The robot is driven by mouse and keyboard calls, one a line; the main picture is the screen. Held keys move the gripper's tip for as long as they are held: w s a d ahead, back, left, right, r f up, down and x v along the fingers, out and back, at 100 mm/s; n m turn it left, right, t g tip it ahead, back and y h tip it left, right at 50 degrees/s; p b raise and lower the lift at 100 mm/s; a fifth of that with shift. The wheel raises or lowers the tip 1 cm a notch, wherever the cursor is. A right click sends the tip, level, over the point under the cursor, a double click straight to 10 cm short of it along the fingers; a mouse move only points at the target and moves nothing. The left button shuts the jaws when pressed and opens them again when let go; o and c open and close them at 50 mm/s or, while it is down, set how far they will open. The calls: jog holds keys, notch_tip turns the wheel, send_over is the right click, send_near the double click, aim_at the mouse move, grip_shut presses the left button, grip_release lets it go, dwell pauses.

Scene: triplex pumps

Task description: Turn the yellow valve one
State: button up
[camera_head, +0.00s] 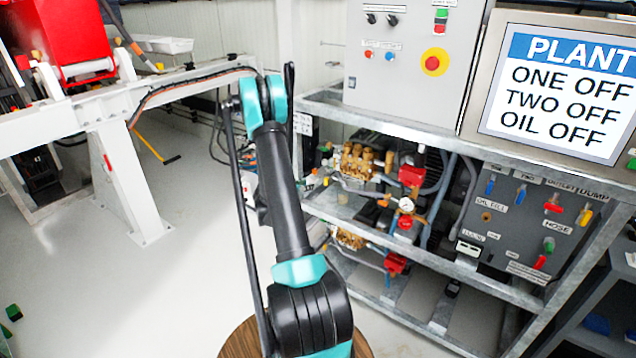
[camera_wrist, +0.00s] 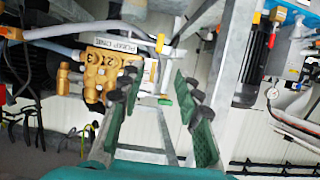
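My gripper (camera_wrist: 155,95) is open and empty in the wrist view, its two green-padded fingers apart. Between and beyond the fingers are a metal frame and a floor-like pale surface. A brass pump block (camera_wrist: 105,70) with a white label lies just left of the fingers. Small orange-yellow fittings show at the left edge (camera_wrist: 12,33) and near the pump label (camera_wrist: 160,42). In the head view, a yellow handle (camera_head: 584,214) sits on the grey valve panel, under the DUMP label. I cannot tell which yellow part is valve one. In the head view the fingers are hidden by my arm.
A steel rack (camera_head: 400,240) holds brass pumps (camera_head: 356,162), hoses and red parts. A control box (camera_head: 412,60) and a screen (camera_head: 560,90) reading ONE OFF, TWO OFF, OIL OFF stand above. A white beam frame (camera_head: 120,185) is at left. Open floor (camera_head: 165,285) lies between.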

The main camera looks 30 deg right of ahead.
aim_at(325, 181)
jog(key=x, duration=1.7)
jog(key=shift+s+f, duration=0.1)
jog(key=shift+s, duration=0.05)
jog(key=shift+c, duration=0.5)
grip_shut()
